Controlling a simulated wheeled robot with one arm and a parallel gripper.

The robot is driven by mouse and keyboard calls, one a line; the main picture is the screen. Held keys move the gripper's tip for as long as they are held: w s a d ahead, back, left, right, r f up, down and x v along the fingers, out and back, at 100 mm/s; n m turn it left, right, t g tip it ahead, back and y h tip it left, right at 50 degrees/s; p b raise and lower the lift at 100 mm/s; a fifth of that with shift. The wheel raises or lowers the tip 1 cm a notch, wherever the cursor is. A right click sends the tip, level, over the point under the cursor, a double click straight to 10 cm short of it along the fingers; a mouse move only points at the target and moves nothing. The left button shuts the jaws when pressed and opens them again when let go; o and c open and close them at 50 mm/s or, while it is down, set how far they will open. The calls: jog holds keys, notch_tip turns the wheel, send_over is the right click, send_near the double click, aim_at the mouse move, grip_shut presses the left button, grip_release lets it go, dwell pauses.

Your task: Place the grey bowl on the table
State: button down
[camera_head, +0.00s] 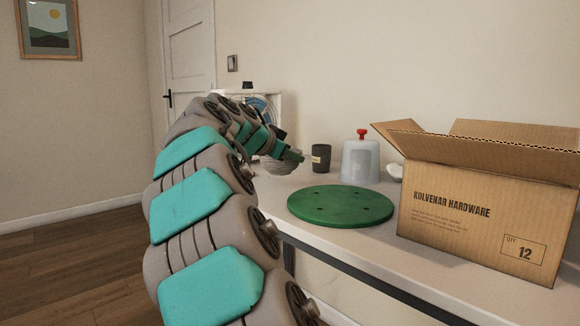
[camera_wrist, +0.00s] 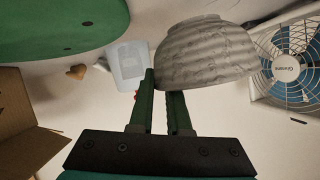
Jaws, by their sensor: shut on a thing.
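The grey bowl (camera_head: 281,165) is at the far left part of the white table (camera_head: 372,248), in front of a fan. It also shows in the wrist view (camera_wrist: 203,55), where its ridged outer wall is seen. My gripper (camera_head: 296,155) is shut on the bowl's rim; in the wrist view its two green fingers (camera_wrist: 163,88) meet the edge of the bowl. One fingertip is partly hidden by the bowl wall. The bowl looks roughly upright in the head view. I cannot tell whether its base touches the table.
A white-framed fan (camera_wrist: 287,69) is close beside the bowl. A dark cup (camera_head: 321,155), a pale red-topped container (camera_head: 360,162) and a green round board (camera_head: 340,205) are to the right. A large open cardboard box (camera_head: 480,225) fills the right end.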

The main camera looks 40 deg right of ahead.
jog(key=w+d, duration=0.2)
jog(key=w, duration=0.1)
jog(key=w+d, duration=0.1)
jog(key=shift+w+f, duration=0.2)
jog(key=shift+w, duration=0.2)
jog(key=shift+w+d+f, duration=0.15)
jog(key=shift+w, duration=0.05)
jog(key=shift+f, duration=1.65)
jog(key=shift+f, duration=0.2)
jog(key=c, duration=0.9)
grip_release()
jog(key=shift+r, duration=0.1)
jog(key=shift+r, duration=0.15)
jog(key=v, duration=1.2)
